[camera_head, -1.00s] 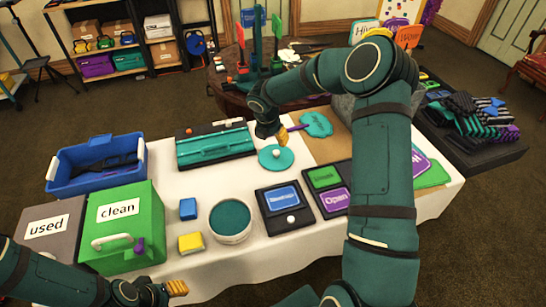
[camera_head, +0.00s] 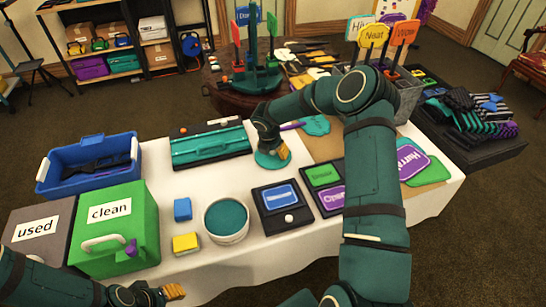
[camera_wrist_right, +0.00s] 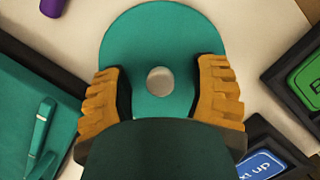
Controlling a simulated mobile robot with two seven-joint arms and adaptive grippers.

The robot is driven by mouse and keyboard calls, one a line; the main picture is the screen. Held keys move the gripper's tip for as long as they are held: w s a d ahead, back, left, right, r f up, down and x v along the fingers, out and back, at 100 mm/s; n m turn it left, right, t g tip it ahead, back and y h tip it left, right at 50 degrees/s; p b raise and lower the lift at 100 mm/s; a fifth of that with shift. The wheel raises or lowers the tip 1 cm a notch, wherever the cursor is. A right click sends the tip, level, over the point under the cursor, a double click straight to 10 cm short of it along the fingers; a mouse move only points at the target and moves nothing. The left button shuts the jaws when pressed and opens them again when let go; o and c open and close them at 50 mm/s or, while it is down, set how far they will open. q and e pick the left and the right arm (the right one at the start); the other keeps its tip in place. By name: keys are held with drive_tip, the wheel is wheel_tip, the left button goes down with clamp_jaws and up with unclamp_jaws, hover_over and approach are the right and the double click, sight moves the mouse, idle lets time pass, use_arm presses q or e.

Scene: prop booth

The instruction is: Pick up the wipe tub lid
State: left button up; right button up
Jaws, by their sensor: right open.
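The wipe tub lid is a flat teal disc (camera_head: 267,161) with a pale round knob. It lies on the white tablecloth in the head view and fills the upper middle of the right wrist view (camera_wrist_right: 150,35). My right gripper (camera_head: 284,151) is over the lid, partly hiding it. In the wrist view its orange fingers (camera_wrist_right: 163,78) are open, one on either side of the knob, with a gap to it. The round white tub (camera_head: 226,238), teal inside, stands uncovered nearer the front. My left gripper (camera_head: 175,291) is at the table's front left, its fingers' opening unclear.
A teal case (camera_head: 212,149) lies left of the lid. A dark panel with a blue label (camera_head: 280,195) lies in front of it, close to the right gripper. A blue block (camera_head: 183,209) and yellow block (camera_head: 186,242) stand left of the tub. A green box (camera_head: 117,240) is further left.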

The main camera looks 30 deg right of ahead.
clamp_jaws()
